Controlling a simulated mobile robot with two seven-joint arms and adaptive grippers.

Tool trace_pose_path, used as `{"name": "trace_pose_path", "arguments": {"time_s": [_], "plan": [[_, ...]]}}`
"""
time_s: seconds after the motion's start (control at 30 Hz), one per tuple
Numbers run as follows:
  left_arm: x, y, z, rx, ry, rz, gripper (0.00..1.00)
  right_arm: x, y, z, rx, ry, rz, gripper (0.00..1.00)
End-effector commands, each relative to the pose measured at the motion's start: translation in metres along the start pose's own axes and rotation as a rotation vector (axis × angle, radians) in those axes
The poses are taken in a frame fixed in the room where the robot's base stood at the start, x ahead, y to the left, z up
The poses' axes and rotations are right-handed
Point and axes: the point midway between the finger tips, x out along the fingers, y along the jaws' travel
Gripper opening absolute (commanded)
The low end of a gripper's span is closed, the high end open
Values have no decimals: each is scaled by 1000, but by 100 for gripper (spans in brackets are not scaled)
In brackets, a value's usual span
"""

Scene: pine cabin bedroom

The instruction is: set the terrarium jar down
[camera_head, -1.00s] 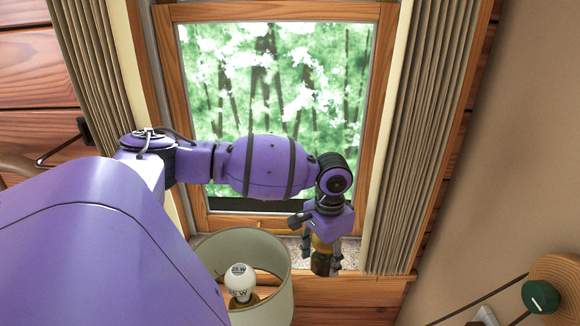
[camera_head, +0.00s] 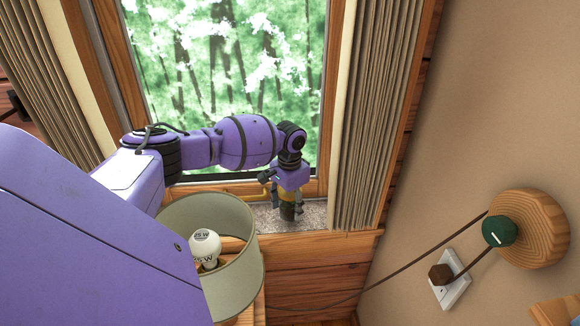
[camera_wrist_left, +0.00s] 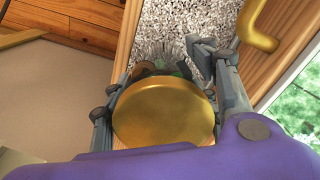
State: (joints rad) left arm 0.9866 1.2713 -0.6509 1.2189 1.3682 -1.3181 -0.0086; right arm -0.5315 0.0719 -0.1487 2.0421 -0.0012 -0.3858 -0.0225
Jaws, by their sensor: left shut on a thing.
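The terrarium jar (camera_head: 287,211) is small and dark in the head view, mostly hidden by my left gripper (camera_head: 287,199). In the left wrist view its round gold lid (camera_wrist_left: 163,110) fills the space between the fingers, with glass and some green just beyond it. My left gripper is shut on the jar from above. The jar is over the speckled stone window sill (camera_head: 313,215), close to the window frame; I cannot tell whether its base touches the stone. My right gripper is in neither view.
A lampshade with a bulb (camera_head: 205,245) stands left of the jar, close below my left arm. A pleated curtain (camera_head: 372,110) hangs just right of the sill. A brass window handle (camera_wrist_left: 258,30) is near the fingers.

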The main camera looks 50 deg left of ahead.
Motion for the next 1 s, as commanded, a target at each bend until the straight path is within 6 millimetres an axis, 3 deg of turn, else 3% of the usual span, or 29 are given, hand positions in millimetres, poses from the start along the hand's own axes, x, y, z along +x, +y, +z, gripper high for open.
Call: {"name": "trace_pose_path", "arguments": {"time_s": [0.17, 0.57, 0.6, 0.7, 1.0], "plan": [[26, 2, 1, 0, -3, 2, 13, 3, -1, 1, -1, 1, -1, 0], [30, 1, 1, -1, -1, 1, 13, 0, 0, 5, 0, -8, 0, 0], [31, 1, 2, -1, -3, 1, 60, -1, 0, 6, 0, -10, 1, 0], [30, 1, 2, 0, -3, 1, 73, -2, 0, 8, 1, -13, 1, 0], [30, 1, 2, 0, -3, 1, 73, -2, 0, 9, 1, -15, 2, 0]]}}
